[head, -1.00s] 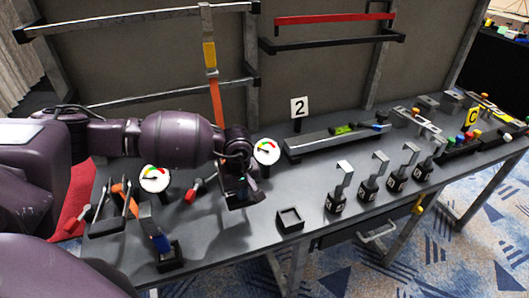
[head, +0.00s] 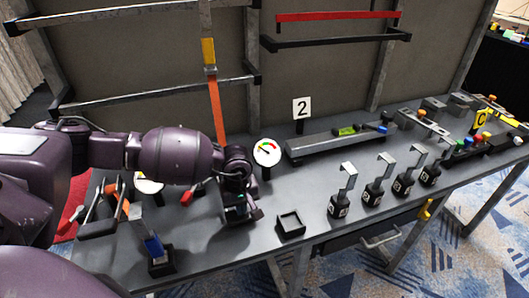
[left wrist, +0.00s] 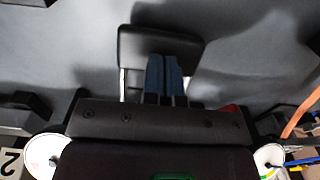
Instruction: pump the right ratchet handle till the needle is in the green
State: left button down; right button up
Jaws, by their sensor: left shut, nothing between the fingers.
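The right gauge (head: 267,152), a white dial with coloured marks, stands behind my left gripper (head: 238,218). Its needle is too small to read. A black grip with metal side bars, apparently the right ratchet handle (left wrist: 140,42), shows in the left wrist view. My left gripper's blue fingers (left wrist: 165,78) are shut and empty, overlapping the grip's lower edge; I cannot tell whether they touch it. The left gauge (head: 147,187) is partly hidden by my arm. My right gripper is not in view.
An open black tray (head: 291,235) sits right of my gripper. Several numbered black blocks with metal levers (head: 346,180) line the front edge.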

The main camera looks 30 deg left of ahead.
pick_arm(q)
notch_tip(320, 180, up, 10)
jog(key=p, duration=0.4)
jog(key=shift+r, duration=0.2)
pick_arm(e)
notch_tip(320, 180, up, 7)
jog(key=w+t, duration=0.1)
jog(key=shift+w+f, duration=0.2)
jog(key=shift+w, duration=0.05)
pick_arm(q)
jog(key=shift+d, duration=0.1)
